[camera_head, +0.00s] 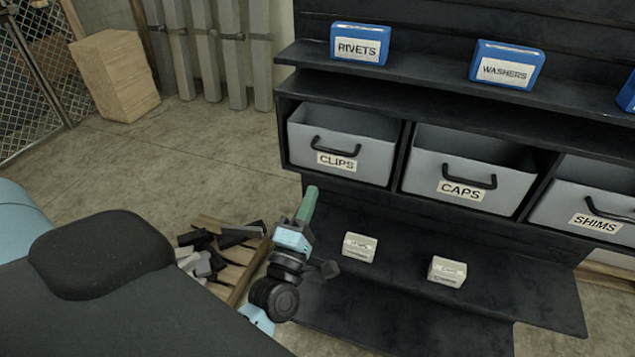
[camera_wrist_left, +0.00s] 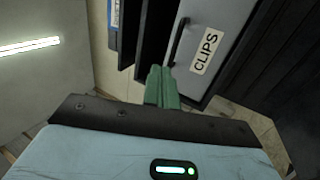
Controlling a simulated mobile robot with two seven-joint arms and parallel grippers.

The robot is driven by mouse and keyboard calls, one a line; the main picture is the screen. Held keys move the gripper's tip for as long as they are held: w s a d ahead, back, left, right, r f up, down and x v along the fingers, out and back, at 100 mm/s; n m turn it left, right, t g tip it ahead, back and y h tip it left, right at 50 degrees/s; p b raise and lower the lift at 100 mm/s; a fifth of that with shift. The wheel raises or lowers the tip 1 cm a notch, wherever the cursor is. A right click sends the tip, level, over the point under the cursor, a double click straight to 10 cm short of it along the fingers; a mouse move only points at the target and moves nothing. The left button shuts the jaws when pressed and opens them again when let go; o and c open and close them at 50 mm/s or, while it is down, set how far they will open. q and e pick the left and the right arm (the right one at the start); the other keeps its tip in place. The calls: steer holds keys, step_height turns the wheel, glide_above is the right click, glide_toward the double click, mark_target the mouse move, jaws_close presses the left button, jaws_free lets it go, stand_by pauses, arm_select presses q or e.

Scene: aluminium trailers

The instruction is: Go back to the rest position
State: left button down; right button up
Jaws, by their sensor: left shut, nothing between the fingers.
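My left gripper (camera_head: 309,202) has green fingers and stands in front of the dark shelf unit, just left of and below the CLIPS bin (camera_head: 348,150). Its fingers are shut with nothing between them. The left wrist view also shows the shut green fingers (camera_wrist_left: 161,86), with the CLIPS bin (camera_wrist_left: 215,45) beyond them. I cannot tell from these views whether the fingertips touch the bin. My right gripper is not in view.
The CAPS bin (camera_head: 465,175) and SHIMS bin (camera_head: 590,205) sit to the right. Two small white boxes (camera_head: 359,247) (camera_head: 447,271) stand on the lower shelf. Blue RIVETS (camera_head: 359,44) and WASHERS (camera_head: 506,65) boxes stand above. A pallet (camera_head: 235,270) with dark pieces lies on the floor. Open floor (camera_head: 200,150) lies left.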

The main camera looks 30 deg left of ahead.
arm_select(q)
steer(key=shift+s+d+f, duration=0.1)
steer(key=shift+s+d, duration=0.05)
steer(key=shift+s, duration=0.5)
steer(key=shift+s+d+f, duration=0.15)
steer(key=shift+s, duration=0.5)
steer(key=shift+s+d+f, duration=0.1)
steer(key=shift+s+d, duration=0.05)
steer(key=shift+s, duration=0.5)
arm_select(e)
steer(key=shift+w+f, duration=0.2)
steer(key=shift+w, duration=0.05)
